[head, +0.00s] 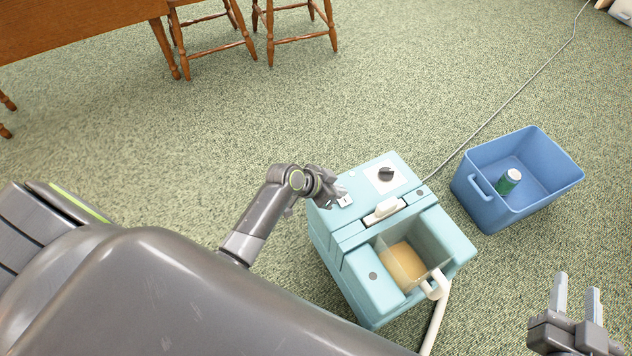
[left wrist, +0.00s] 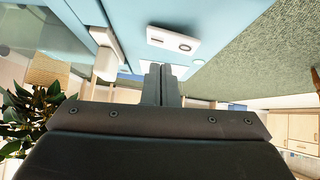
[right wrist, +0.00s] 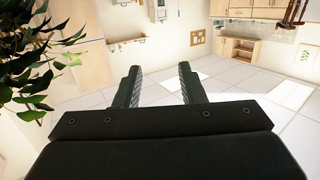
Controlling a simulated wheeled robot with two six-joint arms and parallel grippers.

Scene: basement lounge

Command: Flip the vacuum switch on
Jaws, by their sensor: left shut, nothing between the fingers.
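The light-blue vacuum (head: 352,240) stands upright on the carpet in the middle of the head view. On its top are a small white switch plate (head: 346,201) and a white plate with a black knob (head: 386,174). My left gripper (head: 334,193) is shut and empty, at the switch plate's left edge, covering part of it. In the left wrist view, a white plate with two dark marks (left wrist: 173,40) lies just beyond the shut fingertips (left wrist: 160,68). I cannot tell whether they touch it or the switch's position. My right gripper (head: 577,284) is open and empty, far right.
A blue bin (head: 487,207) with a green can (head: 508,181) stands right of the vacuum. A white hose (head: 434,328) leaves the vacuum's front, and a grey cord (head: 500,108) runs to the back right. Wooden stools (head: 270,30) stand behind; carpet between is clear.

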